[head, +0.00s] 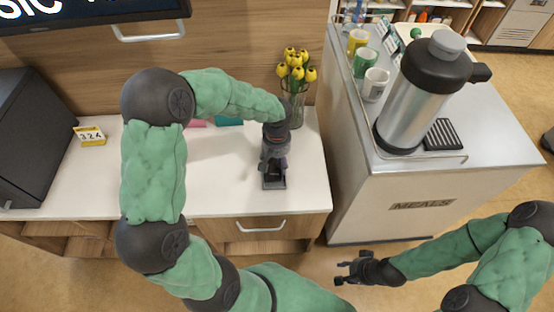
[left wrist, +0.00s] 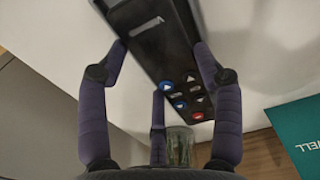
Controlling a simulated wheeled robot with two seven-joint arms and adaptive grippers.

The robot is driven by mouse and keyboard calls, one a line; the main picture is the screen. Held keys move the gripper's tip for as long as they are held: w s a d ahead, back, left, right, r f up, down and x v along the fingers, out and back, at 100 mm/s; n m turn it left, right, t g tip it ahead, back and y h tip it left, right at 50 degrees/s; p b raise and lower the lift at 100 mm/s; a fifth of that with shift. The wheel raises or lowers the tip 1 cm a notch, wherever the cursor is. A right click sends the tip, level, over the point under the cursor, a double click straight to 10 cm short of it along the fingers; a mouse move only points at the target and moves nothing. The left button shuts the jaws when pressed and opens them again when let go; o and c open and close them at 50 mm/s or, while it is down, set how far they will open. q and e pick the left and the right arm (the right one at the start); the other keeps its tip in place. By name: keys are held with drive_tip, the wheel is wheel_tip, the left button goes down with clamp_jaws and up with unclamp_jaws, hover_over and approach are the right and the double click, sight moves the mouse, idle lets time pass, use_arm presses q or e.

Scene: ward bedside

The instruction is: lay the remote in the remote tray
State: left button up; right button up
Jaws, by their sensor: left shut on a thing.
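My left gripper (head: 273,165) is over the white bedside top. Its fingers (left wrist: 160,65) are shut on the remote (left wrist: 178,62), one on each long side. The remote is black with blue, red and grey buttons at its lower end in the left wrist view. A small dark tray (head: 274,185) sits directly under the left gripper near the front edge of the top. The gripper hides much of it, and I cannot tell whether the remote touches it. My right gripper (head: 352,270) is open and empty, out over the floor.
A vase of yellow flowers (head: 294,80) stands just behind the left gripper. A teal item (head: 229,121) and a yellow calendar block (head: 90,136) are on the same top. The meals cart (head: 440,176) with a large flask (head: 420,95) and mugs stands to the right. The top's left middle is clear.

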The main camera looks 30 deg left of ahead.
use_arm(q)
drive_tip(key=shift+f+b, duration=0.5)
drive_tip(key=shift+f, duration=0.25)
drive_tip(key=o, duration=1.3)
